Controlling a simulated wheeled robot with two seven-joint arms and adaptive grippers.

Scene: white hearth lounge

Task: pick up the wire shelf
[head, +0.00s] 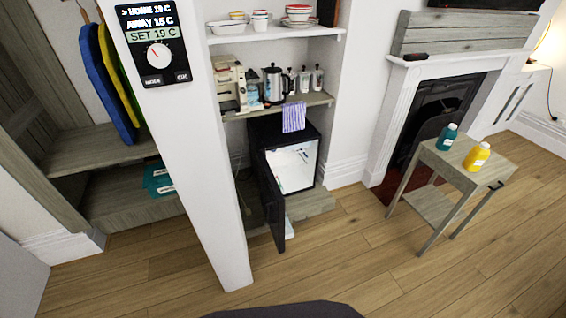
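A small black fridge (259,133) stands in the alcove below the kettle shelf. Its black door (275,200) is swung open toward me. The white interior (297,168) shows faint thin lines and small dark marks, too small to tell whether they are the wire shelf. I cannot make out the wire shelf for certain anywhere. The open door hides part of the inside. Neither of my grippers is in view.
A white wall post (190,150) with a thermostat (152,45) stands left of the fridge. A small side table (440,157) with a teal bottle (447,138) and a yellow bottle (477,156) stands right. The wooden floor (350,255) between is clear.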

